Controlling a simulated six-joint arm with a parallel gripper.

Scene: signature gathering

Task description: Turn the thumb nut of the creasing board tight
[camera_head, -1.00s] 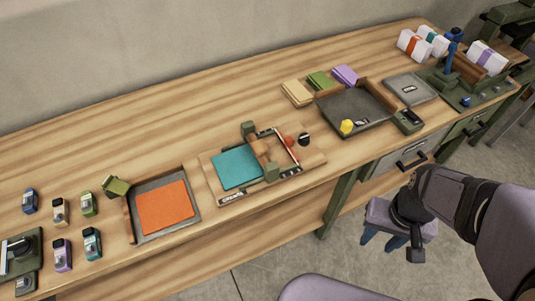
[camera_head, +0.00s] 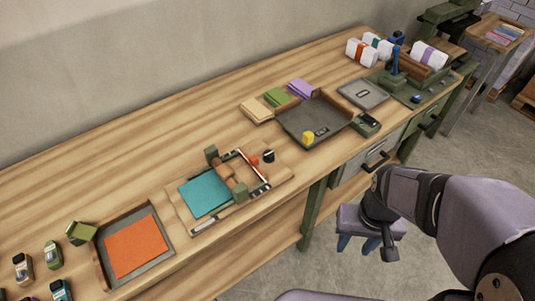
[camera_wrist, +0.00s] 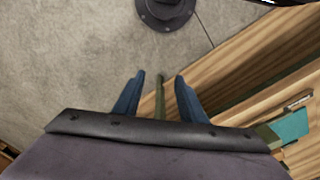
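The creasing board (camera_head: 277,180) is a wooden board near the front edge of the bench, with a teal sheet (camera_head: 204,193) on its left part. A wooden bar with green end blocks crosses it.
A tray with an orange sheet (camera_head: 134,246) lies left of the board. A dark tray (camera_head: 298,125) with a yellow piece (camera_head: 308,137) lies to the right. Coloured stacks (camera_head: 277,98) are behind it. A drawer handle (camera_head: 376,160) sticks out from the bench front.

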